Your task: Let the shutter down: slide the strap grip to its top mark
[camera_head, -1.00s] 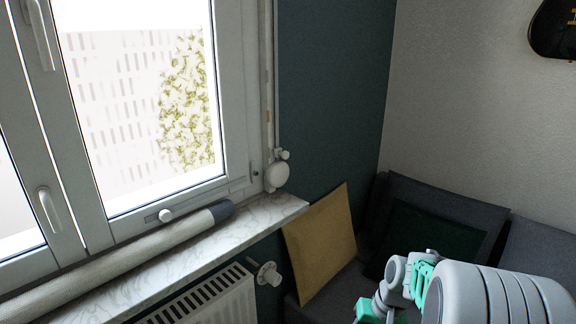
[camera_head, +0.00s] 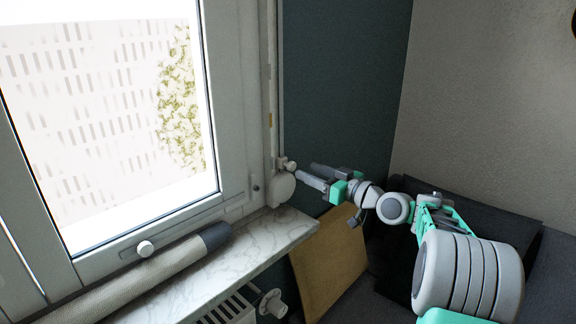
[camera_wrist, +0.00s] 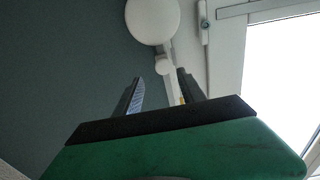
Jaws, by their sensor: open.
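The strap grip, a small white knob (camera_head: 290,165), sits low on the pale shutter strap (camera_head: 275,80), just above the round white strap winder (camera_head: 281,188). In the wrist view the winder (camera_wrist: 152,20) is at the top and the small white knob (camera_wrist: 163,66) is just below it. My gripper (camera_head: 306,170) is open, right of the knob in the head view. In the wrist view the two fingers (camera_wrist: 160,75) stand apart, with the knob just beyond the tips. I cannot tell any contact. A small yellowish mark (camera_head: 270,120) shows higher along the strap.
The window frame (camera_head: 225,90) is left of the strap. A marble sill (camera_head: 240,255) carries a rolled draught stopper (camera_head: 150,275). Below are a radiator (camera_head: 225,312) and its valve (camera_head: 272,303). A tan cushion (camera_head: 330,265) leans under my arm. The teal wall (camera_head: 345,80) above is clear.

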